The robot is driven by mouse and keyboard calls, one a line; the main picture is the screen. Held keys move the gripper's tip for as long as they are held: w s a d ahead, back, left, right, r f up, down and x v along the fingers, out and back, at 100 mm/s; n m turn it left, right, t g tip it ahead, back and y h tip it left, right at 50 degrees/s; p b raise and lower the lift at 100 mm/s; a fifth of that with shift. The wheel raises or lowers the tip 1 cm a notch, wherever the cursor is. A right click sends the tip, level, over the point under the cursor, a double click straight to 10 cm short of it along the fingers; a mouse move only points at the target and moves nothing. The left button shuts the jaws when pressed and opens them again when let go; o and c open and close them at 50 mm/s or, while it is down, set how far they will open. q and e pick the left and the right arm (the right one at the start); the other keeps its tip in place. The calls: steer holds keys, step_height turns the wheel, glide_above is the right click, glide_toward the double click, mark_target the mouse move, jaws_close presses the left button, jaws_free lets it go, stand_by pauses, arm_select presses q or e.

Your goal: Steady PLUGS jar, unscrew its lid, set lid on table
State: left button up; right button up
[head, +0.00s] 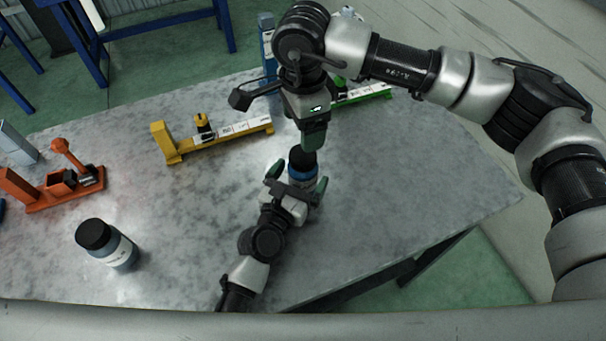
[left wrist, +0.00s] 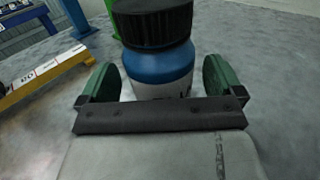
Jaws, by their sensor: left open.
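A jar with a blue body, white label and black lid (head: 301,157) stands upright on the table. It also shows in the left wrist view, its blue shoulder (left wrist: 160,62) between the green finger pads. The label is mostly hidden, so I cannot read its name. My left gripper (head: 297,187) is open around the jar, low on its body, with a small gap at each pad. My right gripper (head: 313,135) points down from above, its fingertips close over the lid. I cannot tell whether it touches the lid or whether its fingers are apart.
A second black-lidded jar (head: 118,252) stands at the lower left of the grey table (head: 400,190). An orange fixture (head: 60,195), a yellow rack (head: 170,150) and a green rack (head: 365,97) stand around. The table right of the held-around jar is clear.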

arm_select(q)
steer(key=shift+w+d, duration=0.3)
steer(key=shift+w, duration=0.3)
arm_select(e)
steer(key=shift+s, duration=0.1)
arm_select(q)
steer(key=shift+c, duration=0.3)
